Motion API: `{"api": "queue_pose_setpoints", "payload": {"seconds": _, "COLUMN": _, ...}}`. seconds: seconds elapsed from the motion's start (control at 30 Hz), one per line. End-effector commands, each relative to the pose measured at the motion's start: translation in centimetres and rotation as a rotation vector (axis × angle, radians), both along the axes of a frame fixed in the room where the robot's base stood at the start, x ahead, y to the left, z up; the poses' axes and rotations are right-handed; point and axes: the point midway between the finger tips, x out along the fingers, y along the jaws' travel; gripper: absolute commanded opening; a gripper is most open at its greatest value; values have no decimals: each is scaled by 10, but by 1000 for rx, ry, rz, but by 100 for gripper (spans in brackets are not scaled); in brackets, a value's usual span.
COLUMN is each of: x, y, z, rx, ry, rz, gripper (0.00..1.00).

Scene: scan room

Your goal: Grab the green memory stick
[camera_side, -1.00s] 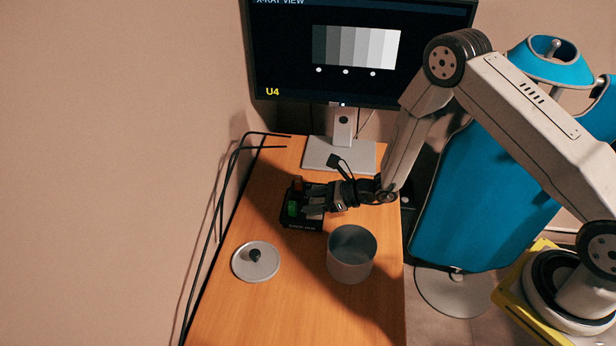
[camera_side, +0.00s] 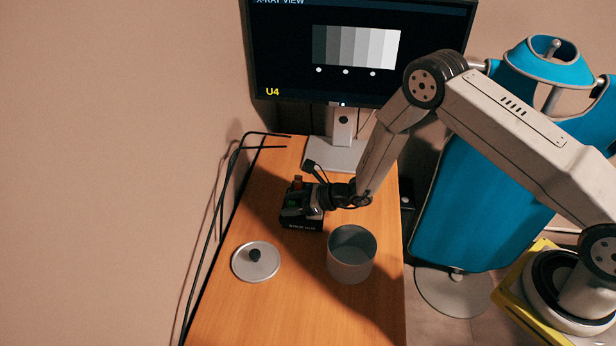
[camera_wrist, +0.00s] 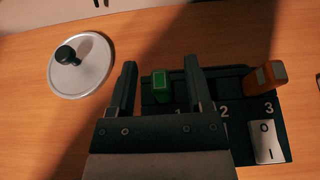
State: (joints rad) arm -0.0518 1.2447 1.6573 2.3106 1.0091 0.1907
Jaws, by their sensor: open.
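The green memory stick (camera_wrist: 161,86) stands upright in slot 1 of a black stick hub (camera_wrist: 238,122).
An orange-red stick (camera_wrist: 264,78) stands in slot 3 beside a white rocker switch (camera_wrist: 266,141). A round lid with a black knob (camera_side: 256,262) and an open grey canister (camera_side: 351,254) stand nearby. A monitor (camera_side: 360,55) stands behind. The desk front is clear.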

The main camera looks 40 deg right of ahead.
Motion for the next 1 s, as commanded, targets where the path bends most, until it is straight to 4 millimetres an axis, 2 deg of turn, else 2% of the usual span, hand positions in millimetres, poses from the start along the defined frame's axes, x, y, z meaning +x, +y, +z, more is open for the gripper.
{"api": "queue_pose_setpoints", "payload": {"seconds": 0.23, "x": 10, "y": 11, "z": -6, "rx": 0, "ry": 0, "rz": 1, "gripper": 65}}
{"api": "queue_pose_setpoints", "payload": {"seconds": 0.77, "x": 11, "y": 11, "z": -7, "rx": -1, "ry": 1, "rz": 0, "gripper": 65}}
{"api": "queue_pose_setpoints", "payload": {"seconds": 0.97, "x": 11, "y": 11, "z": -7, "rx": -1, "ry": 1, "rz": 0, "gripper": 4}}
{"api": "queue_pose_setpoints", "payload": {"seconds": 1.0, "x": 11, "y": 11, "z": -7, "rx": -1, "ry": 1, "rz": 0, "gripper": 0}}
